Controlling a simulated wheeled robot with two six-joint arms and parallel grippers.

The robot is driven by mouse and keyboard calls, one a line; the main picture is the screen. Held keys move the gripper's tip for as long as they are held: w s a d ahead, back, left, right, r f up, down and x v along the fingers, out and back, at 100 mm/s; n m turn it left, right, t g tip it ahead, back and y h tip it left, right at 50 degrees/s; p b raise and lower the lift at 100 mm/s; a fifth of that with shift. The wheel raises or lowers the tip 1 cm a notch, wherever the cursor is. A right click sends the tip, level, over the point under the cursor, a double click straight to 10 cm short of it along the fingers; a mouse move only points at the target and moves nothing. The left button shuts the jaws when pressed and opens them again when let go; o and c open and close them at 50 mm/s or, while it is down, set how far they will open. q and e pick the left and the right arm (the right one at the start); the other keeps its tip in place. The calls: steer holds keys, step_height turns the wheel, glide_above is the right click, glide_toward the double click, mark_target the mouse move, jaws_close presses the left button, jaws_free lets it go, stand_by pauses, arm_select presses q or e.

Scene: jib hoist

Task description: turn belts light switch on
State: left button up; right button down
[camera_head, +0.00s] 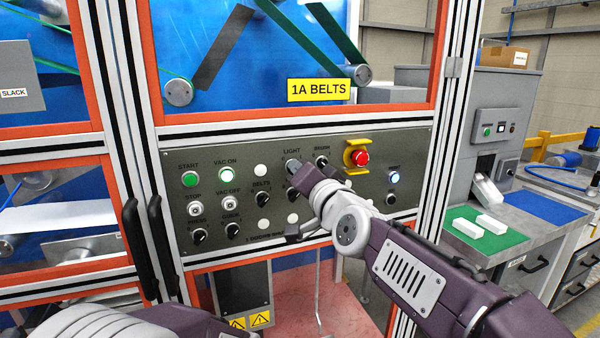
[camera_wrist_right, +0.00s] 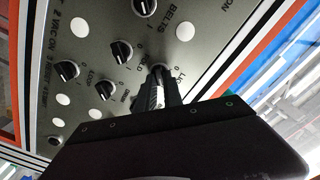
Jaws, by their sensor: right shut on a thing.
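The grey control panel (camera_head: 400,160) stands upright below a yellow "1A BELTS" sign (camera_head: 319,90). The light switch (camera_head: 293,163) is a knob under the "LIGHT" label in the panel's top row. My right gripper (camera_head: 296,168) is at this switch and shut on it. In the right wrist view my fingers (camera_wrist_right: 160,88) close around the knob beside a partly covered label, and hide most of it. The knob's exact setting cannot be read. Only part of my left arm shows at the bottom left; its gripper is out of view.
A black knob (camera_head: 321,161) is close to the right of the light switch. A red emergency stop (camera_head: 360,158) with a yellow guard sticks out further right. The belts knob (camera_head: 262,198) and lit green start button (camera_head: 190,179) are to the left. Black door handles (camera_head: 136,245) stand out at left.

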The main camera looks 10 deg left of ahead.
steer(key=c, duration=1.5)
jaws_free()
steer(key=v, duration=0.9)
steer(key=shift+d, duration=0.1)
